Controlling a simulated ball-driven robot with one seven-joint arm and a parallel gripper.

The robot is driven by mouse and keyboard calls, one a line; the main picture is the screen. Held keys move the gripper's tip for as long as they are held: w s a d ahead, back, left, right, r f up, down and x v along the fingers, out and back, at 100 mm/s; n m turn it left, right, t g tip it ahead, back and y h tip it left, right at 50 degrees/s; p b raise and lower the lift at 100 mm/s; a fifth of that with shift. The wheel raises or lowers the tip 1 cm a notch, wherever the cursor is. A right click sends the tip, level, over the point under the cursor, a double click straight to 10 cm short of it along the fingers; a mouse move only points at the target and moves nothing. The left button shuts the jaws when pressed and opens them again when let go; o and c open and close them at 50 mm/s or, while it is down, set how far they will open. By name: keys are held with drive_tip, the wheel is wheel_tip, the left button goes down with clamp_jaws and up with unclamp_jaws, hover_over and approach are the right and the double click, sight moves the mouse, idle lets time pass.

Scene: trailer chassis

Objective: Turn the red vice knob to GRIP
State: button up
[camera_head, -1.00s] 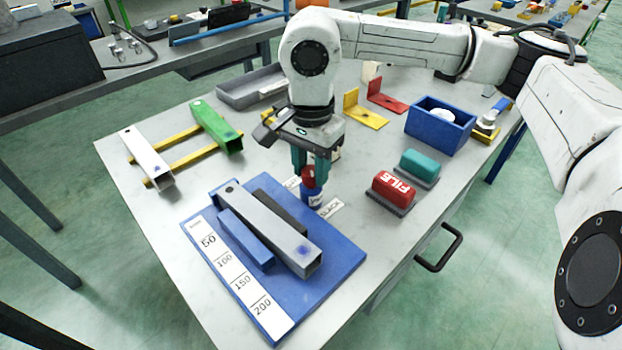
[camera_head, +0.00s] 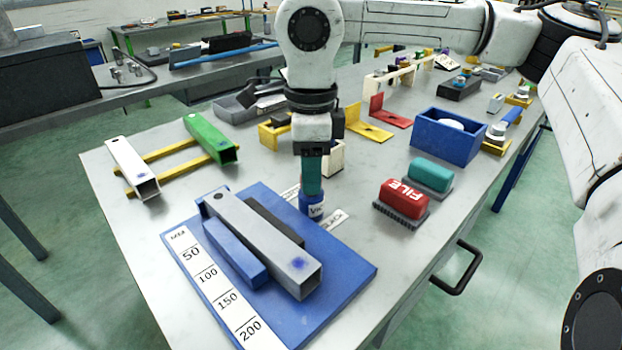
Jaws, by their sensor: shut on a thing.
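My gripper (camera_head: 312,182) points straight down at the blue vice post (camera_head: 311,207). Its teal fingers are shut on the red vice knob on top of the post. The knob is hidden behind the near finger, so which way it points cannot be seen. A white label on the post is partly readable. A white SLACK label (camera_head: 333,220) lies at the post's right. Another white label (camera_head: 290,194) lies at its left, mostly covered. A grey square tube (camera_head: 265,245) lies on the blue measuring plate (camera_head: 345,275), just left of the post.
A red FILE block (camera_head: 404,198) and a teal block (camera_head: 430,175) stand to the right. A blue box (camera_head: 447,137) and yellow and red brackets (camera_head: 370,132) are behind. White and green tubes (camera_head: 209,137) rest on yellow bars at left. Bare tabletop lies between post and red block.

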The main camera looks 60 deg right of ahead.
drive_tip(key=m+b, duration=0.2)
drive_tip(key=m, duration=0.2)
drive_tip(key=shift+f+m, duration=0.15)
drive_tip(key=shift+m, duration=0.15)
drive_tip(key=m+b, duration=0.2)
drive_tip(key=m, duration=0.2)
drive_tip(key=shift+m+b, duration=0.3)
drive_tip(key=m+b, duration=0.2)
drive_tip(key=m, duration=0.2)
drive_tip(key=shift+m+b, duration=0.55)
drive_tip(key=shift+m, duration=1.55)
drive_tip(key=o, duration=1)
drive_tip(key=shift+o, duration=0.2)
drive_tip(key=shift+r, duration=0.3)
wheel_tip(320, 180, up, 10)
drive_tip(key=p, duration=0.8)
drive_tip(key=shift+r, duration=0.25)
